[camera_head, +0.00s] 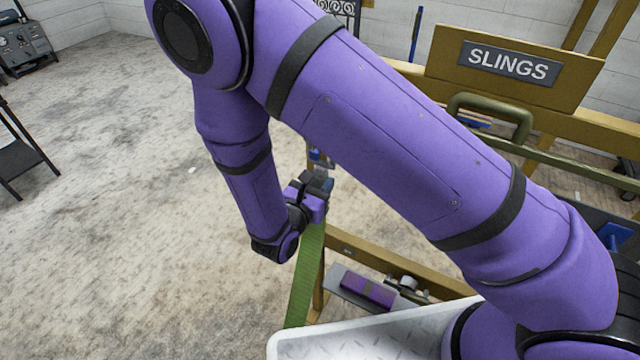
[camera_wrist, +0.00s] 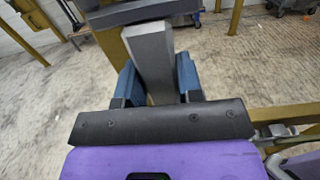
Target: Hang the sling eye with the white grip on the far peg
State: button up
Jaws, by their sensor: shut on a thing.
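In the head view, my gripper (camera_head: 318,184) is at the end of my arm, left of the ochre rack. In the wrist view, its blue fingers (camera_wrist: 158,88) are shut on a pale grey bar (camera_wrist: 154,58), which looks like the grip of the sling eye. A green sling strap (camera_head: 304,280) hangs down from just below my gripper in the head view. A dark olive rounded loop (camera_head: 491,106) shows at the rack below the sign; I cannot tell whether it is a peg or part of a sling. The far peg cannot be made out; my arm covers much of the rack.
The ochre rack (camera_head: 590,121) bears a board with a "SLINGS" sign (camera_head: 510,62). A lower ochre beam (camera_head: 400,262) runs right of the strap. A black stand (camera_head: 22,155) is at the far left.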

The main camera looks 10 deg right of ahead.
jog(key=shift+r, duration=0.55)
jog(key=shift+s, duration=0.1)
jog(key=v, duration=0.6)
jog(key=shift+s+a, duration=0.3)
dwell(0.7)
jog(key=shift+s, duration=0.1)
dwell(0.3)
jog(key=v, duration=0.5)
dwell(0.4)
